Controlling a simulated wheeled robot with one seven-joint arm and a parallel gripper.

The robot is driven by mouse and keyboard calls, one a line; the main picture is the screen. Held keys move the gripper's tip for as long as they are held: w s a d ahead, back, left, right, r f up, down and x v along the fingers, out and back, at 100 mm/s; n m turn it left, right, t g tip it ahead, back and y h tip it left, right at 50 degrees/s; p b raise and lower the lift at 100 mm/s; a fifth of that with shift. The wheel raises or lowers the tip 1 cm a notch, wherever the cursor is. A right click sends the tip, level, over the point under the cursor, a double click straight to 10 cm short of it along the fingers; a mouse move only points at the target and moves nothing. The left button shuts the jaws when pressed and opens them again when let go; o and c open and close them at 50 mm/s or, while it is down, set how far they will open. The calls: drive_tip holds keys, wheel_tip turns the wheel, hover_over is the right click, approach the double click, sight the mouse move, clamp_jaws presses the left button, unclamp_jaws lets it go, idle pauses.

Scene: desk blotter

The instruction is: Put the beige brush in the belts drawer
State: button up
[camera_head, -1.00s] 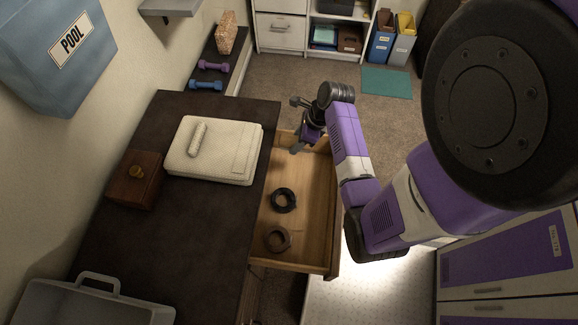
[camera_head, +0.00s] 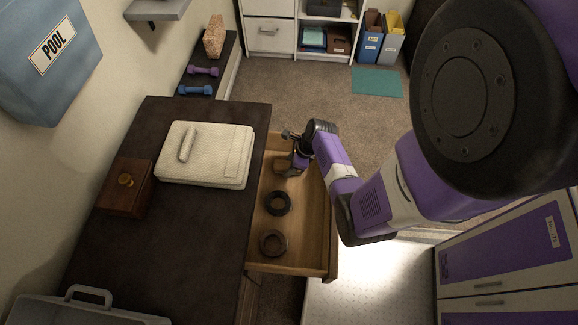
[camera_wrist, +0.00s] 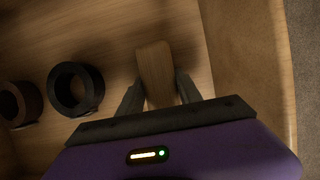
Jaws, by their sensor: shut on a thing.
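The open wooden drawer (camera_head: 308,235) juts out from the right side of the dark desk. It holds a black coiled belt (camera_head: 277,203) and a brown coiled belt (camera_head: 272,243); both also show at the left of the wrist view. My gripper (camera_wrist: 158,88) is over the drawer's far end, its fingers shut on the beige brush (camera_wrist: 154,66). The brush is a tan, block-like piece sticking out past the fingertips, over the drawer floor. Whether it touches the floor I cannot tell. In the head view my gripper (camera_head: 292,168) partly hides the brush.
The desk (camera_head: 205,225) carries a cream folded towel-like stack (camera_head: 235,150) with a roll on it, a brown box (camera_head: 125,190) with a knob, and a grey bin (camera_head: 90,305). The drawer's front wall (camera_wrist: 245,70) is close right of my gripper in the wrist view.

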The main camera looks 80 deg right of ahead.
drive_tip(key=shift+f, duration=0.15)
drive_tip(key=o, duration=1.3)
